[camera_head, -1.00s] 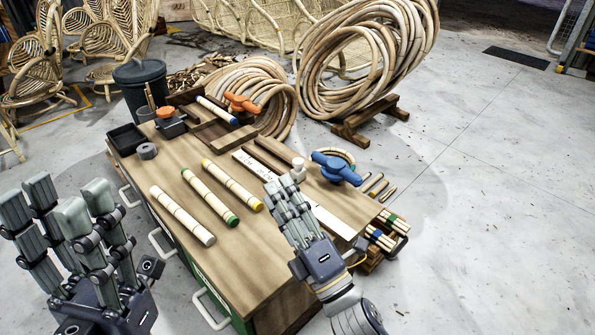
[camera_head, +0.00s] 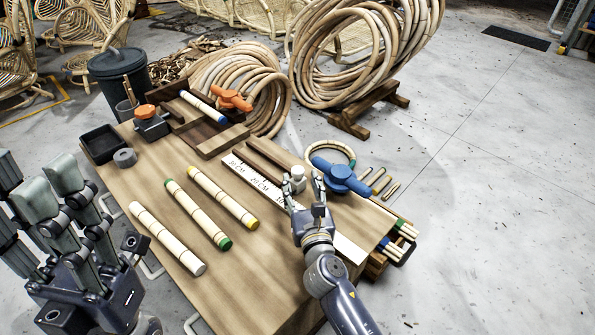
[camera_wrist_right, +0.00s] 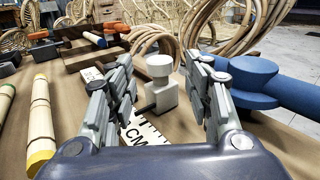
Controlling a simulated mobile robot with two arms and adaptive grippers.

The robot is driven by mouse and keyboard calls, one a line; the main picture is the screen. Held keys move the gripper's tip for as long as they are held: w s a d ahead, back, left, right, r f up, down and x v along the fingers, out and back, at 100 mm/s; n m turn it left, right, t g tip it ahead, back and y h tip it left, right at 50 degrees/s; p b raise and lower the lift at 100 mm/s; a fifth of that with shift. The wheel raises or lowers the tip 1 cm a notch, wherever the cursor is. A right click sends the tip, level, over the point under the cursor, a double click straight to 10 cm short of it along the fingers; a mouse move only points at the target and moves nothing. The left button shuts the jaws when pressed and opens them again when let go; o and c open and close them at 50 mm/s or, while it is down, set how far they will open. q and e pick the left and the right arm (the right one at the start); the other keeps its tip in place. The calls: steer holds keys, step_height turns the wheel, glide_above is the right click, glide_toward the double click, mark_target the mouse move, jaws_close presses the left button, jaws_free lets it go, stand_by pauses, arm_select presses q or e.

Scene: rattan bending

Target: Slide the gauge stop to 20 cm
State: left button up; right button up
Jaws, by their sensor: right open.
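The gauge stop (camera_head: 298,176) is a small white block with a round knob, standing at the white ruler (camera_head: 258,180) on the workbench. The ruler carries dark centimetre marks, with a 20 CM label left of the stop. My right gripper (camera_head: 303,182) is open, with its fingers on either side of the stop. In the right wrist view the stop (camera_wrist_right: 160,82) stands between the open fingers (camera_wrist_right: 165,95), with gaps showing on both sides. My left gripper (camera_head: 45,185) is at the left edge, beside the bench, with fingers apart and nothing seen in it.
Several pale rods with coloured ends (camera_head: 222,197) lie left of the ruler. A blue-handled clamp (camera_head: 340,176) stands close to the right of the stop. An orange clamp (camera_head: 232,100), a black tray (camera_head: 103,143) and a grey ring (camera_head: 125,158) are farther back.

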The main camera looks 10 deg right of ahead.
mark_target(299, 176)
steer(key=shift+w+d+b, duration=0.1)
steer(key=shift+w+b, duration=0.35)
steer(key=shift+w, duration=2.1)
jaws_close()
